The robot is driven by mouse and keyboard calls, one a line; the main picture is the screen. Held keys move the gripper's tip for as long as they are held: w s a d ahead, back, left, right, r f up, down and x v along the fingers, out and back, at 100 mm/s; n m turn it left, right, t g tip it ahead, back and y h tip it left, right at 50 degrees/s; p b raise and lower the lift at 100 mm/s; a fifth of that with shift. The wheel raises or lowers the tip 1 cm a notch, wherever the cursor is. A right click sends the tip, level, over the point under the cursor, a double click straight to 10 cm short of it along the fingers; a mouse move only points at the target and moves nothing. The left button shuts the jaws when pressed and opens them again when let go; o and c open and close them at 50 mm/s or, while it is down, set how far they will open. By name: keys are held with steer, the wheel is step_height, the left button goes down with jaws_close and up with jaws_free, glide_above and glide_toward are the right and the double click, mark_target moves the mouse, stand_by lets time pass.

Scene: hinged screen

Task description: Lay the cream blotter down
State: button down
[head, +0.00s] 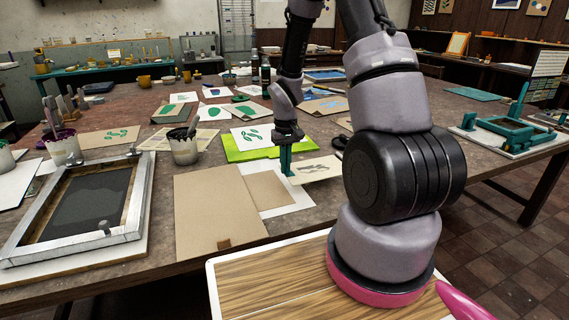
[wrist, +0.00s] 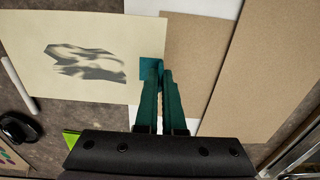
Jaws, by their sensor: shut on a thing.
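The cream blotter (head: 317,168) is a cream sheet with a grey, mountain-like print, just right of my gripper (head: 287,172) in the head view. In the wrist view the cream blotter (wrist: 70,35) fills the upper left, and its right edge meets a teal patch at the fingertips. My gripper (wrist: 162,70) has teal fingers that are close together, shut on the blotter's edge. White paper (head: 292,200) and a brown board (head: 267,191) lie below and beside it. I cannot tell the exact gap between blotter and table.
A larger brown board (head: 215,210) lies to the left, with a framed screen (head: 90,205) beyond it. A bright green board (head: 236,150) with a printed sheet is behind my gripper. A dark cup (head: 184,150) and several prints stand or lie farther back.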

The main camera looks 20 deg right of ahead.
steer(key=shift+d, duration=0.3)
steer(key=shift+f, duration=2.5)
steer(key=shift+f, duration=0.45)
steer(key=c, duration=0.9)
jaws_free()
steer(key=shift+c, duration=0.2)
steer(key=shift+c, duration=0.4)
steer(key=shift+r, duration=0.1)
